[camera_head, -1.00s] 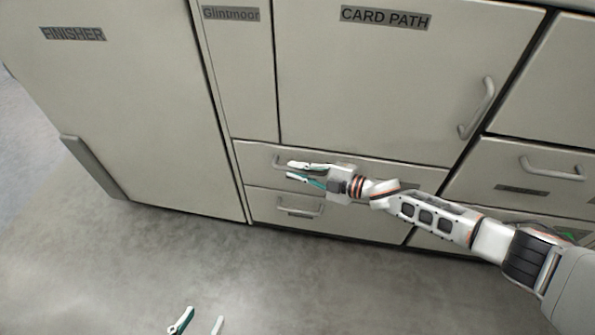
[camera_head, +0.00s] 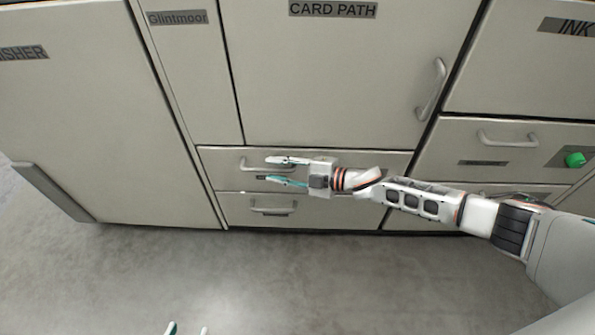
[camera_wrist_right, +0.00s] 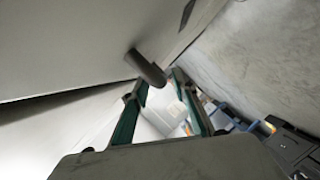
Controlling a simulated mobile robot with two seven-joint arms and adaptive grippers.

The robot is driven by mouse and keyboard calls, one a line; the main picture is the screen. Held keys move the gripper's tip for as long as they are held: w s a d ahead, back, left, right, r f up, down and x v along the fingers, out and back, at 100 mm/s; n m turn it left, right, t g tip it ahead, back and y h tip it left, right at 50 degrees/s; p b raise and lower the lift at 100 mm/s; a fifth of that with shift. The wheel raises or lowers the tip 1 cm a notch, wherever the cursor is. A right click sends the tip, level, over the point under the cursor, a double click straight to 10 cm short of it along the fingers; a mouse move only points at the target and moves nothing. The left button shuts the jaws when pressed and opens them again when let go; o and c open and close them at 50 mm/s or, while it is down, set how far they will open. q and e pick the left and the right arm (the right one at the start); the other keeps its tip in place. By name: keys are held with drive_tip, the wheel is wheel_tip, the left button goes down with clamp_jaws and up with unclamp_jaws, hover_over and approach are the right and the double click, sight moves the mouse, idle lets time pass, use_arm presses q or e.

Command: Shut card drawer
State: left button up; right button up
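Under the CARD PATH door are two drawers, an upper drawer (camera_head: 380,162) and a lower drawer (camera_head: 330,212), each with a bar handle. Their small labels are unreadable, and my right gripper partly hides the upper one. Both fronts look nearly flush in the head view; a small gap cannot be ruled out. My right gripper (camera_head: 276,171) is open and empty, in front of the upper drawer, its tips close to that drawer's handle (camera_head: 247,166). In the right wrist view a handle (camera_wrist_right: 146,68) stands just beyond the fingertips. My left gripper (camera_head: 187,329) is open, low over the floor.
The CARD PATH door (camera_head: 330,75) is above the drawers, and the FINISHER panel (camera_head: 80,120) is at left. At right are another handled drawer and a green button (camera_head: 574,159). The grey floor (camera_head: 120,280) in front is clear.

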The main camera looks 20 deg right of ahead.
drive_tip(key=v, duration=0.8)
drive_tip(key=shift+d, duration=0.35)
drive_tip(key=shift+s+r, duration=0.1)
drive_tip(key=shift+s, duration=0.05)
